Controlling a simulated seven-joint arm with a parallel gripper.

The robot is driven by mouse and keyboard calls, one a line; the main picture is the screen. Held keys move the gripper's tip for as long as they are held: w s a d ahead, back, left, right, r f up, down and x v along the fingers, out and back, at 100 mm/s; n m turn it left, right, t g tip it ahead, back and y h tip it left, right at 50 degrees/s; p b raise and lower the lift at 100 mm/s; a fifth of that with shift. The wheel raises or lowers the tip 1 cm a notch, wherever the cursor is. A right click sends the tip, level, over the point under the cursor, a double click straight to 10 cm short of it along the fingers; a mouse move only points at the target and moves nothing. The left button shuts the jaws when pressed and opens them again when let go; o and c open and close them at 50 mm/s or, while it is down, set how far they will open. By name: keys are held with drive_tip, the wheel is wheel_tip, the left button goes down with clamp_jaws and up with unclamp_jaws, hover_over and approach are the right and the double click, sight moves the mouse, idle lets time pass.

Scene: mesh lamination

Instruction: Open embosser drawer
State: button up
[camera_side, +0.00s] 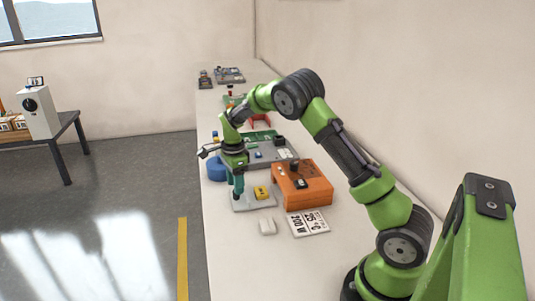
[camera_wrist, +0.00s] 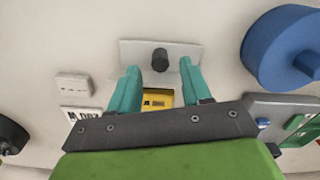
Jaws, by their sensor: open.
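My gripper (camera_side: 238,187) reaches down over a pale grey plate (camera_side: 247,205) on the bench. Its two teal fingers (camera_wrist: 161,85) are apart and empty in the wrist view. A black knob (camera_wrist: 160,60) stands on the pale plate (camera_wrist: 130,52), ahead of the gap between the fingertips; contact does not show. A yellow labelled block (camera_wrist: 158,98) lies between the fingers, partly hidden by my gripper; it also shows in the side view (camera_side: 262,192). An orange box (camera_side: 305,190) with dark parts on top stands right of the plate. I cannot tell which part is the embosser drawer.
A blue round object (camera_side: 217,168) stands left of my gripper. A small white box (camera_side: 267,227) and a printed sign (camera_side: 307,222) lie in front. A grey tray (camera_side: 265,153) with green parts sits behind.

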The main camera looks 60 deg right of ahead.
wheel_tip(320, 180, up, 14)
idle(0.3)
drive_tip(key=s+a+r+n+t+y, duration=0.1)
drive_tip(key=s+a+r+n+t, duration=0.2)
drive_tip(key=s+a+n, duration=0.5)
drive_tip(key=s+a+r+n+t+y, duration=0.1)
drive_tip(key=s+a+r+n+t, duration=0.2)
drive_tip(key=s+a+n, duration=0.6)
drive_tip(key=s+n+t, duration=0.1)
drive_tip(key=s+n, duration=0.2)
drive_tip(key=s, duration=0.4)
drive_tip(key=shift+s+a, duration=0.15)
drive_tip(key=shift+s, duration=0.1)
